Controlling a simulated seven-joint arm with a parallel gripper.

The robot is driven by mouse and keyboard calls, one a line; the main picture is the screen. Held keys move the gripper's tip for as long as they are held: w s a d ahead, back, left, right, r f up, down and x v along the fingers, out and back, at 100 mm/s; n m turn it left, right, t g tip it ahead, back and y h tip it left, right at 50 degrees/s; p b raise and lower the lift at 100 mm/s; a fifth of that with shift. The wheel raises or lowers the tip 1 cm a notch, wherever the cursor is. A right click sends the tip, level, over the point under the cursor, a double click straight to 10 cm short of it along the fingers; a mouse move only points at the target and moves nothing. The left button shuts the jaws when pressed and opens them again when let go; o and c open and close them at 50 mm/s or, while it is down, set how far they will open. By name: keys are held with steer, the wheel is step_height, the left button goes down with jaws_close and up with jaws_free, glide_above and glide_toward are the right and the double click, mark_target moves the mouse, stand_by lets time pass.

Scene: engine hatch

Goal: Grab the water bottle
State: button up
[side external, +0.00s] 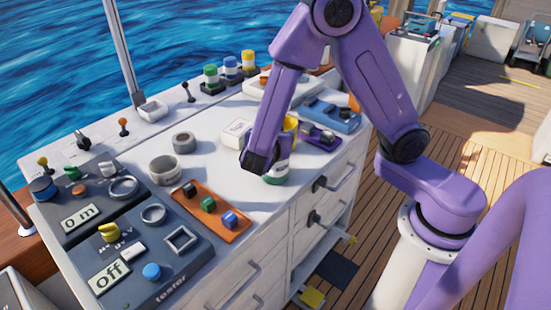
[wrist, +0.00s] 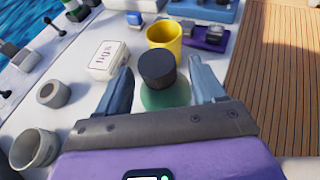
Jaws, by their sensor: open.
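The bottle, with a dark round cap (wrist: 157,68) and a green body (wrist: 168,97), stands upright on the white counter. In the wrist view it lies between the two fingers of my gripper (wrist: 160,75), which are spread apart with space on either side of the cap. In the side view my gripper (side external: 262,163) is at the bottle, and only its green and white lower part (side external: 275,177) shows. The rest of the bottle is hidden behind my gripper there. I cannot tell whether a finger touches it.
A yellow mug (wrist: 165,37) stands just beyond the bottle. A white labelled box (wrist: 108,60) is to the left. Grey cups (side external: 164,168) and an orange switch panel (side external: 208,212) are nearby. The counter's edge drops to the deck at right.

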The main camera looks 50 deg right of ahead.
steer(key=shift+x, duration=1.7)
jaws_close()
steer(key=shift+r, duration=0.1)
steer(key=shift+r, duration=0.1)
